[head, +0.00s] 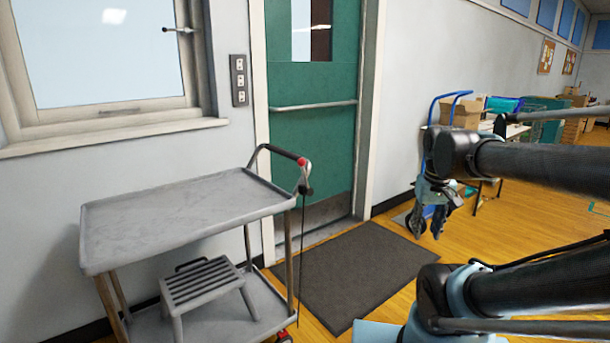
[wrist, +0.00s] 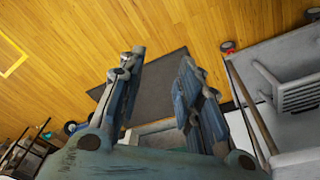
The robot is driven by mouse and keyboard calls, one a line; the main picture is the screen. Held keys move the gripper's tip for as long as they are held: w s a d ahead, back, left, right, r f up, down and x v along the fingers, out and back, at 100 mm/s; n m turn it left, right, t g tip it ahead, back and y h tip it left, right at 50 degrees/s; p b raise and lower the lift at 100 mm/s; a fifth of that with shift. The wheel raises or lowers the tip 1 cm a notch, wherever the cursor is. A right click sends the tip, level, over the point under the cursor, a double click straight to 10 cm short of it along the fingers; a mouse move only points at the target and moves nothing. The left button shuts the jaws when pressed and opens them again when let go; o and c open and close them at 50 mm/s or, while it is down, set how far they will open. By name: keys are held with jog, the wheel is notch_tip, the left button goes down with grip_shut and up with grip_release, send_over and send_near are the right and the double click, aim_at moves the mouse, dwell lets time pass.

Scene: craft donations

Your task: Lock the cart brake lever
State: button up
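The grey cart (head: 180,210) stands at the left under the window in the head view. Its black push handle (head: 270,150) has a red band at the corner. A small dark brake lever (head: 304,182) hangs there with a thin cable running down. My gripper (head: 427,228) points down, well to the right of the lever, with free space between them. In the wrist view my gripper (wrist: 160,62) has its two fingers apart with nothing between them. The cart (wrist: 262,75) also shows upside down at the right of that view. The lever cannot be made out there.
A step stool (head: 205,285) sits on the cart's lower shelf. A dark floor mat (head: 355,270) lies before the green door (head: 310,130). A blue hand truck (head: 434,110) and boxes (head: 466,114) stand behind my arm.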

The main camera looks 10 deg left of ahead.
jog(key=w+a+r+n, duration=0.2)
jog(key=w+a+r, duration=0.6)
jog(key=r, duration=0.2)
notch_tip(320, 180, up, 11)
jog(key=n+h, duration=0.2)
jog(key=n, duration=0.2)
send_over(304, 173)
jog(key=a, duration=0.1)
jog(key=shift+a+f, duration=0.2)
jog(key=shift+f, duration=0.4)
jog(key=x, duration=0.4)
jog(key=s+a+x, duration=0.1)
jog(key=x, duration=0.9)
jog(key=shift+s+a+f, duration=0.25)
jog(key=shift+f, duration=0.05)
jog(key=shift+c, duration=0.4)
